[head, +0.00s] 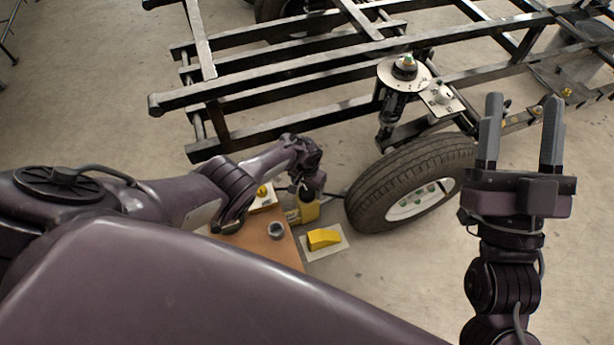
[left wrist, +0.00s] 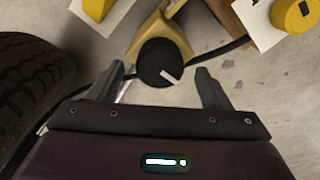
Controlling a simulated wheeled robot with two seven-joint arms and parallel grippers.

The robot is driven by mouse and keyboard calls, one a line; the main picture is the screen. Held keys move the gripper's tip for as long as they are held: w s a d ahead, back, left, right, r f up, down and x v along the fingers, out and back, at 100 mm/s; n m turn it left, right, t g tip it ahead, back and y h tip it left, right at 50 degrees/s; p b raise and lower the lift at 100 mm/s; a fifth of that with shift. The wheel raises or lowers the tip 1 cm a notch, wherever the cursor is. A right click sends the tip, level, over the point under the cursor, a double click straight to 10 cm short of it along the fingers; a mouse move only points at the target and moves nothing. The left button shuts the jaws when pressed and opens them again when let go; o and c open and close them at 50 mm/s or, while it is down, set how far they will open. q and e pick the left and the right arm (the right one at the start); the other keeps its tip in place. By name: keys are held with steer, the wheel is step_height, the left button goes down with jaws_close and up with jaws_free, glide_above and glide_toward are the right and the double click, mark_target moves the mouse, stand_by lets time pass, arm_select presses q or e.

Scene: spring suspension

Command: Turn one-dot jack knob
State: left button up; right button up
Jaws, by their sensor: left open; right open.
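A yellow jack (head: 305,211) stands on the floor beside the tyre, partly covered by my left arm. In the left wrist view, its yellow body (left wrist: 165,35) carries a round black knob (left wrist: 156,64) with a white line pointing to the lower right. No dot can be made out on the jack. My left gripper (left wrist: 159,76) is open, its fingers on either side of the knob with gaps showing. In the head view, my left gripper (head: 308,181) is dark and partly hidden, just above the jack. My right gripper (head: 523,120) is open and empty, raised at the right.
A wheel with a black tyre (head: 378,204) stands right of the jack, under a black metal frame (head: 270,92). A yellow block (head: 323,238) sits on a white plate in front.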

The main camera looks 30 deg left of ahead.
mark_target(307, 191)
arm_select(q)
steer(key=shift+r+p, duration=0.55)
steer(key=shift+r, duration=0.25)
steer(key=shift+r+p, duration=0.4)
steer(key=shift+r, duration=0.05)
arm_select(e)
step_height(307, 191, down, 14)
steer(key=w+a+g+h, duration=0.2)
steer(key=g+h, duration=0.1)
steer(key=g, duration=0.4)
arm_select(q)
steer(key=shift+r+p, duration=0.75)
steer(key=shift+r, duration=0.15)
arm_select(e)
steer(key=s+f+g+h, duration=0.1)
steer(key=s+f+g, duration=0.1)
steer(key=f, duration=0.4)
steer(key=s+f+g+h, duration=0.1)
steer(key=s+f+g, duration=0.2)
steer(key=f, duration=0.3)
steer(key=shift+d+f+g, duration=0.25)
steer(key=shift+d+g, duration=0.2)
steer(key=shift+g, duration=0.45)
